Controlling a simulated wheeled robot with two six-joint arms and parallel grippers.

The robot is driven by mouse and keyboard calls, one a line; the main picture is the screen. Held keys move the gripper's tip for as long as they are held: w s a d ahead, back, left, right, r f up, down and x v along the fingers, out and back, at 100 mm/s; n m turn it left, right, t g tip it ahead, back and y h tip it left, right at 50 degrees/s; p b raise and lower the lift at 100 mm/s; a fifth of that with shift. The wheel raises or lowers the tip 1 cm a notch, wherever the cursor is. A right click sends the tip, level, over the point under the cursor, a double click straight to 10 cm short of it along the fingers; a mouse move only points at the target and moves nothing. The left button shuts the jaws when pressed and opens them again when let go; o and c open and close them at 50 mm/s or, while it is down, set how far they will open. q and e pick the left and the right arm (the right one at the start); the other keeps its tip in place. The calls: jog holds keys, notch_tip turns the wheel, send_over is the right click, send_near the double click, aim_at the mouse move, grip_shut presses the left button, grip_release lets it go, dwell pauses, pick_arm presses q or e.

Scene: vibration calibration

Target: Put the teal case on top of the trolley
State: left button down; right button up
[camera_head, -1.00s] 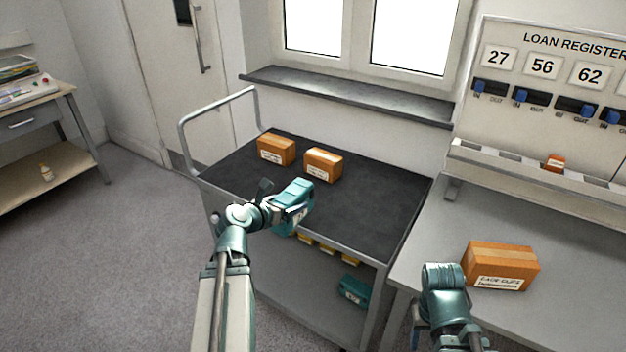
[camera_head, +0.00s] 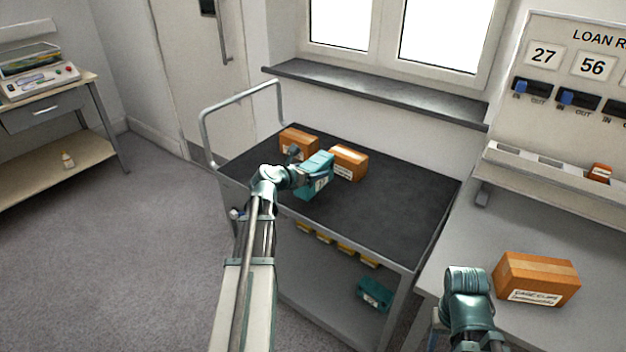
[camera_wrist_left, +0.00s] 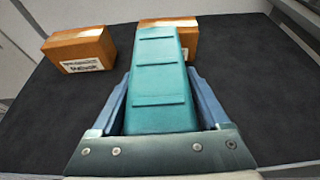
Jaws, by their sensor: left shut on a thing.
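A teal case (camera_head: 317,180) with a white label is held by my left gripper (camera_head: 308,178), over the front left part of the trolley's dark top (camera_head: 385,208). In the left wrist view the teal case (camera_wrist_left: 160,80) sits between the two blue fingers (camera_wrist_left: 160,112), which are shut on it. Whether its underside touches the top cannot be told. My right arm's wrist (camera_head: 467,291) is beside the bench at lower right; its fingers are not clear. Another teal case (camera_head: 375,294) lies on the trolley's lower shelf.
Two orange-brown boxes (camera_head: 299,140) (camera_head: 349,162) stand on the trolley top just behind the held case. The top's right side is clear. A push handle (camera_head: 240,107) rises at the left end. Another brown box (camera_head: 537,280) stands on the bench under the loan register board (camera_head: 580,80).

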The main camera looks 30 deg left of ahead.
pick_arm(q)
jog(key=shift+d+f+b, duration=0.1)
jog(key=shift+f+b, duration=0.15)
jog(key=shift+b, duration=0.05)
notch_tip(320, 180, down, 3)
jog(key=b, duration=0.3)
jog(key=shift+f, duration=0.1)
grip_release()
jog(key=shift+r, duration=0.3)
jog(key=p+v, duration=0.4)
jog(key=v, duration=0.8)
jog(key=shift+f+p, duration=0.15)
jog(key=shift+p, duration=0.2)
